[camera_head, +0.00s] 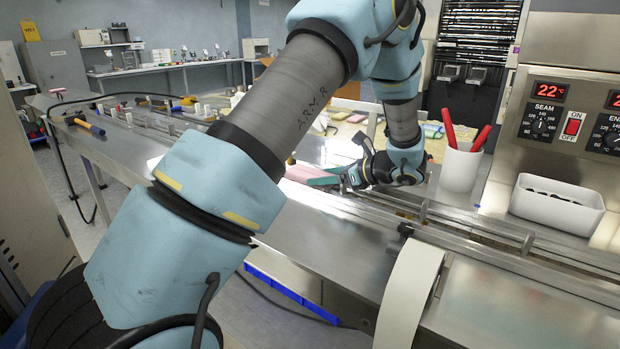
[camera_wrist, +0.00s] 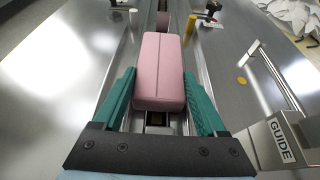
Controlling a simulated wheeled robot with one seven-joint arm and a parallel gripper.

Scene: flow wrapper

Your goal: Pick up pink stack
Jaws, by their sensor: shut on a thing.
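The pink stack (camera_wrist: 160,65) is a long block with rounded edges and a lengthwise line along its top. In the wrist view its near end sits between the two green fingers of my gripper (camera_wrist: 158,78), which is shut on it. It lies lengthwise above the metal channel; whether it rests there or is lifted I cannot tell. In the head view the pink stack (camera_head: 304,173) shows at the left of my gripper (camera_head: 328,178), over the steel table. The fingers partly hide it.
A GUIDE-labelled block (camera_wrist: 282,140) stands at the right. A white cup with red-handled tools (camera_head: 460,168), a white bin (camera_head: 556,206) and the control panel (camera_head: 570,118) are right of my gripper.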

